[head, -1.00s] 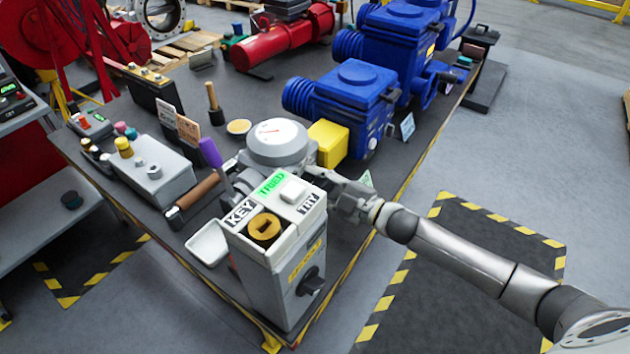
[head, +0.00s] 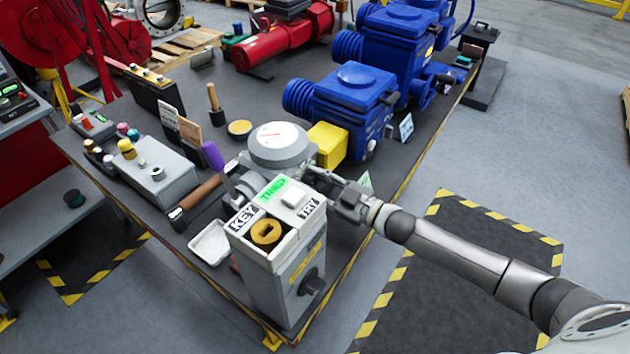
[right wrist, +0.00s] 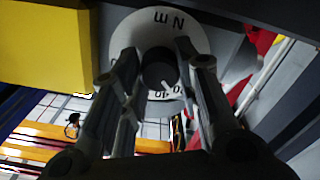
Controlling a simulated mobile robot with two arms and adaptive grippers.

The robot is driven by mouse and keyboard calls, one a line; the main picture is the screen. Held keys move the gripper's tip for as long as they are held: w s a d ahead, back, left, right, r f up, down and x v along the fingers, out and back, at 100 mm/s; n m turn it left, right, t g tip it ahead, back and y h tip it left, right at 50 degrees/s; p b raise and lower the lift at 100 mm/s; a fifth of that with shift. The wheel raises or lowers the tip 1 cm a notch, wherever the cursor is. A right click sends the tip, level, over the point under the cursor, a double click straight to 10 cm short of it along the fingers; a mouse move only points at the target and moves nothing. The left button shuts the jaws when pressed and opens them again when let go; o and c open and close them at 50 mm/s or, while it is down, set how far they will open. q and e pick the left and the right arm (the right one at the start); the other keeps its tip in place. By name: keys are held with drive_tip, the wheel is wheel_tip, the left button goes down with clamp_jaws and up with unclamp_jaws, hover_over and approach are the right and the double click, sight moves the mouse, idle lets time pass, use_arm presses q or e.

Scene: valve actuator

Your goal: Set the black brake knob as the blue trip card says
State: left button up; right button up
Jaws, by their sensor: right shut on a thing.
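The black brake knob (right wrist: 160,70) shows in the right wrist view at the centre of a white lettered dial (right wrist: 128,30), with a white pointer mark toward the lower right. The fingers of my right gripper (right wrist: 163,72) lie on either side of the knob, shut on it. In the head view my right gripper (head: 314,172) reaches in beside the round grey gauge housing (head: 282,142), and the knob is hidden there. A small blue-white card (head: 405,127) stands by the blue actuator; its text is too small to read. My left gripper is not in view.
A grey KEY/TRY box (head: 283,285) stands close in front of my right gripper. A yellow block (head: 328,143) and a blue actuator (head: 352,100) are behind it. A white tray (head: 208,243) and a purple-handled tool (head: 213,156) are to the left.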

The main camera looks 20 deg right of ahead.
idle(0.5)
drive_tip(key=o, duration=1)
drive_tip(key=v, duration=1.2)
